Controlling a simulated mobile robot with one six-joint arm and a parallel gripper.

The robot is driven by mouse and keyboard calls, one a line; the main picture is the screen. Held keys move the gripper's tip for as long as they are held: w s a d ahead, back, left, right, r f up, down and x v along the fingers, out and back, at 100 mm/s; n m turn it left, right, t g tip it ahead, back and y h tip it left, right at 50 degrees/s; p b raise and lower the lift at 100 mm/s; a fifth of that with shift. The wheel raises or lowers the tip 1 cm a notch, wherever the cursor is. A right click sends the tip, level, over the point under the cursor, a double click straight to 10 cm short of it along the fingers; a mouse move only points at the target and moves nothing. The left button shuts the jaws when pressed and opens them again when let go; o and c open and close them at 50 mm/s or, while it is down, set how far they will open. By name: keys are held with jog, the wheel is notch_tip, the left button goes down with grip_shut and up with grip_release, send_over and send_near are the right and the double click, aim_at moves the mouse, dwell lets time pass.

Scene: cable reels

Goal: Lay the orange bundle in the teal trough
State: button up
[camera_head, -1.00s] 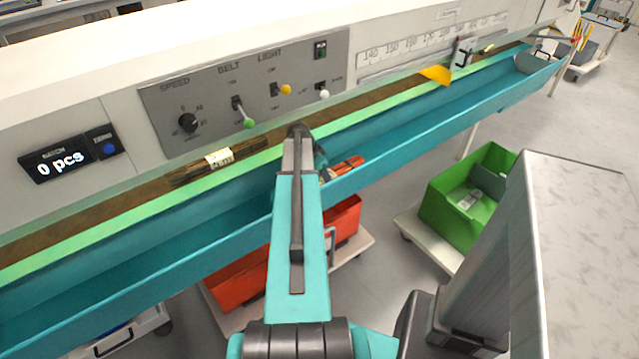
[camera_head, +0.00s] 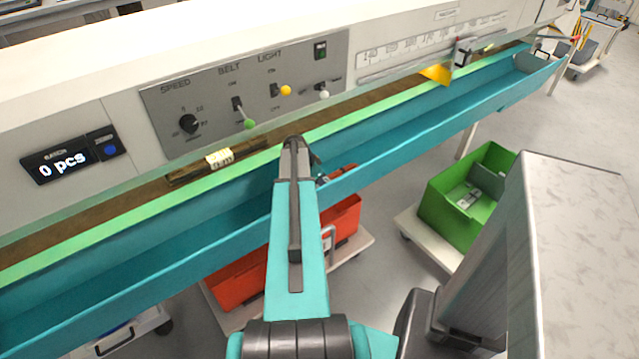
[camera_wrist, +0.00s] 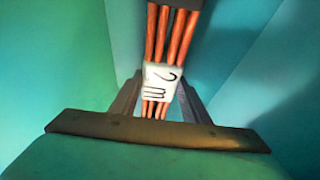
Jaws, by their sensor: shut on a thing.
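The orange bundle (camera_wrist: 176,35) is several orange strands held by a white tag (camera_wrist: 161,80) marked "2 m", with a dark band at the top of the wrist view. My gripper (camera_wrist: 160,92) is shut on it around the tag. Teal surfaces lie below and on both sides of the bundle; I cannot tell whether it touches the floor. In the head view the teal trough (camera_head: 410,137) runs diagonally along the front of the machine. My gripper (camera_head: 318,172) is at the trough there, mostly behind my arm, and the bundle is hidden.
A brown belt (camera_head: 350,108) behind the trough carries a dark bundle with a yellowish tag (camera_head: 219,158). A control panel (camera_head: 245,95) with knobs and switches is above it. A red bin (camera_head: 240,282) stands below the trough and a green bin (camera_head: 440,205) to the right.

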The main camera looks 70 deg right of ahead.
jog(key=o, duration=1.4)
jog(key=shift+r, duration=0.1)
jog(key=b+v, duration=0.1)
jog(key=v, duration=1.1)
jog(key=shift+a, duration=0.15)
